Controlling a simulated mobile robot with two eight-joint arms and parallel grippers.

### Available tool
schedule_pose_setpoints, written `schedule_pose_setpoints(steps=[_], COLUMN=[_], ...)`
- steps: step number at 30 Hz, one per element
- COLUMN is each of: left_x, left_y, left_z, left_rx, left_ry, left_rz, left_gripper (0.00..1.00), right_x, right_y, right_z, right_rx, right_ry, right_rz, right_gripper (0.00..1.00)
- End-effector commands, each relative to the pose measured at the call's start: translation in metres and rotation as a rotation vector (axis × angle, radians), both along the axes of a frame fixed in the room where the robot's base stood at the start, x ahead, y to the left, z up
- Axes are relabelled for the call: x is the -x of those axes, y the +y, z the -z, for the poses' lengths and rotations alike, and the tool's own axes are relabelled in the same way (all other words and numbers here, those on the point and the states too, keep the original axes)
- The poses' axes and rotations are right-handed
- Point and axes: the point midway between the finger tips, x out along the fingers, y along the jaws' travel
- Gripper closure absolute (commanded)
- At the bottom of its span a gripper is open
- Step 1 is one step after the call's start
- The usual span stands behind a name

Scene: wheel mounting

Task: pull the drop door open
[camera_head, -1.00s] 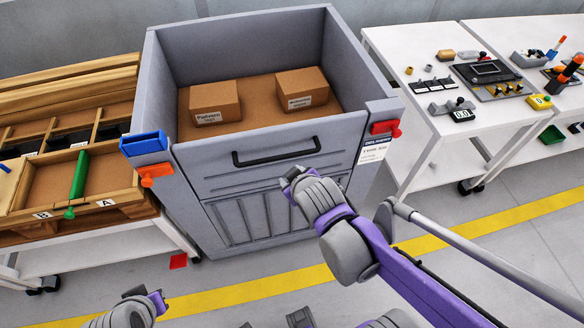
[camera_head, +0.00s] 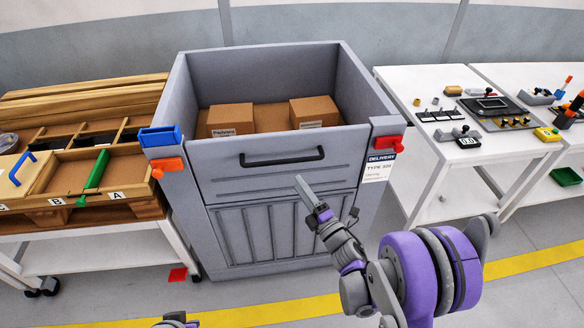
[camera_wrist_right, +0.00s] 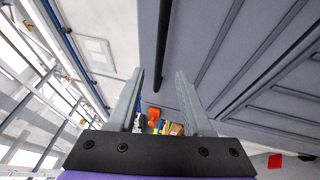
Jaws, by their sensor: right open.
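The drop door (camera_head: 232,180) is the grey front panel of a large grey bin. It stands upright and looks shut. A black bar handle (camera_head: 282,158) runs across its upper part. My right gripper (camera_head: 328,203) is in front of the door, below and right of the handle. In the right wrist view the jaws (camera_wrist_right: 158,75) are open and empty, and the dark handle bar (camera_wrist_right: 178,38) shows beyond them, slanting toward the gap. I cannot tell the distance to it. My left gripper (camera_head: 176,320) barely shows at the bottom edge; its jaws are unclear.
Two cardboard boxes (camera_head: 231,119) (camera_head: 314,112) sit inside the bin. An orange latch (camera_head: 168,165) and a blue block (camera_head: 160,136) are at its left corner, a red latch (camera_head: 390,143) at its right. A wooden rack (camera_head: 80,180) stands left, a white table (camera_head: 410,85) right.

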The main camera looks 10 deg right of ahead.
Motion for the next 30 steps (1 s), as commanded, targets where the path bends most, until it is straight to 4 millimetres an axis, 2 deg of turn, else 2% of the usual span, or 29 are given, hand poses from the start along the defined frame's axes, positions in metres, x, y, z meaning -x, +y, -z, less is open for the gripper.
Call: schedule_pose_setpoints(steps=[15, 21, 29, 30], left_x=[-0.001, -0.001, -0.001, -0.001], left_y=[0.000, 0.000, 0.000, 0.000], left_z=[-0.014, -0.015, -0.015, -0.015], left_rx=[0.000, 0.000, 0.000, 0.000], left_ry=[-0.004, -0.005, -0.005, -0.005], left_rz=[0.000, 0.000, 0.000, 0.000], left_gripper=[1.00, 1.00, 1.00, 1.00], right_x=[-0.080, -0.093, -0.094, -0.094], right_y=[0.033, 0.039, 0.039, 0.039], right_z=[-0.018, -0.020, -0.020, -0.020], right_rx=[-0.005, -0.005, -0.005, -0.005], right_ry=[0.002, 0.002, 0.003, 0.003], right_rz=[0.001, 0.001, 0.002, 0.002], right_gripper=[0.50, 0.50, 0.50, 0.54])
